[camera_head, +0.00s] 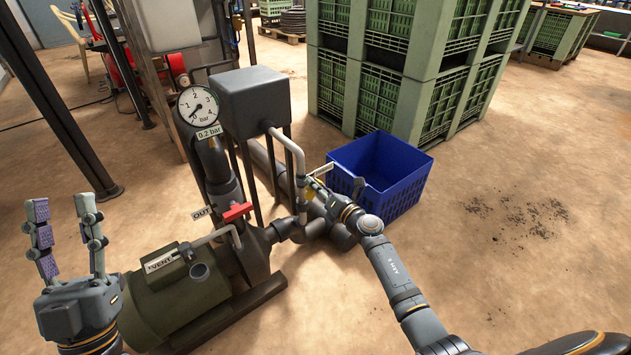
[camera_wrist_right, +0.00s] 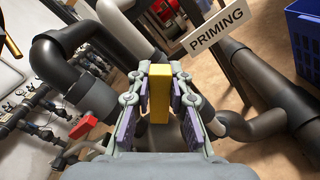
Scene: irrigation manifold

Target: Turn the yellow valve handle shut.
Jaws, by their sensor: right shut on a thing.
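The yellow valve handle (camera_wrist_right: 160,92) stands upright in the middle of the right wrist view, between the two fingers of my right gripper (camera_wrist_right: 160,76). The gripper is shut on it. In the head view my right gripper (camera_head: 318,189) reaches the pipework from the right, and only a small yellow patch of the handle shows there. The fingers and wrist hide the valve body, so I cannot tell the handle's angle to its pipe. My left gripper (camera_head: 64,212) is open and empty at the left, fingers pointing up, apart from the pump.
A red valve handle (camera_head: 237,212) sits beside the OUT label, above the green pump (camera_head: 180,302). The gauge (camera_head: 198,105) has a 0.2 bar tag. A PRIMING sign (camera_wrist_right: 217,31) is near my right gripper. A blue crate (camera_head: 402,188) stands behind it; floor to the right is clear.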

